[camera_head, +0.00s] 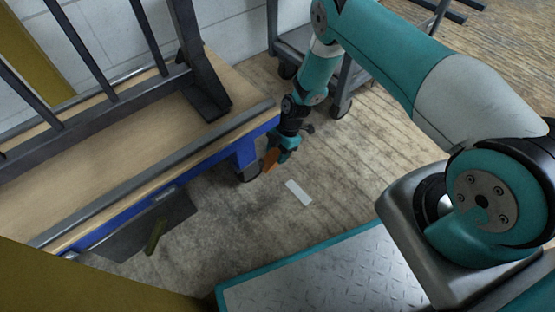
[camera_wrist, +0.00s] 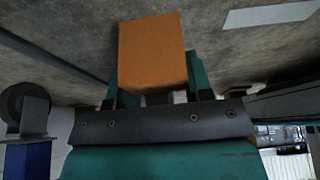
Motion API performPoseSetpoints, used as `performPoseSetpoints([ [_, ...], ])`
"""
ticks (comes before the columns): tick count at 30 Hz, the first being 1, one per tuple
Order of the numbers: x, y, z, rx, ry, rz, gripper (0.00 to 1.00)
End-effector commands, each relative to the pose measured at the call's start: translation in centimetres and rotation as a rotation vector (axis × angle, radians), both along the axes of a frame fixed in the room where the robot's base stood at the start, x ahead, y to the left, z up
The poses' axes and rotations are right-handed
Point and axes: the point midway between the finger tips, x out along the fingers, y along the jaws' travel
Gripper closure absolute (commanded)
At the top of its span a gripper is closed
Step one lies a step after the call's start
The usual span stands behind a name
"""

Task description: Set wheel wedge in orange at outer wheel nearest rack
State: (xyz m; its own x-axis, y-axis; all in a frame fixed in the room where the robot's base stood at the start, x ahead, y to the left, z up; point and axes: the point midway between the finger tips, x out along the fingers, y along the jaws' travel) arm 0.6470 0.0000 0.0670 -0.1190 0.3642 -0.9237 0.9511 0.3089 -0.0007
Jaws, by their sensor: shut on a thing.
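The orange wheel wedge (camera_head: 270,159) is held in my gripper (camera_head: 282,152), low over the floor beside the near right corner of a blue-framed, wood-topped cart (camera_head: 175,190). In the wrist view the wedge (camera_wrist: 152,48) sits between the two teal fingers of my gripper (camera_wrist: 155,88), which are shut on it. A dark wheel (camera_head: 248,174) shows under that cart corner, just below and left of the wedge; they look apart, but the exact gap is unclear. The wrist view shows a dark round wheel (camera_wrist: 15,108) at the left. A dark rack (camera_head: 205,85) stands on the cart.
An olive-green piece (camera_head: 155,237) lies on a dark patch of floor near the cart's front. A white strip (camera_head: 298,192) lies on the floor right of the wedge. A grey cart (camera_head: 290,45) stands behind my arm. Floor right of the wedge is open.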

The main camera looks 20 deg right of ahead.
Motion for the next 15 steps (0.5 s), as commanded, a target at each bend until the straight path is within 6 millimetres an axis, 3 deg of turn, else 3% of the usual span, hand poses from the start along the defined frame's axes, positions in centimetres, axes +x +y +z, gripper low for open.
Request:
performPoseSetpoints([
  [1,0.0,0.0,-1.4,0.000,0.000,0.000,0.85],
  [4,0.0,0.0,-2.7,0.000,-0.001,0.000,0.85],
  [15,0.0,0.0,-2.8,0.000,-0.001,0.000,0.85],
])
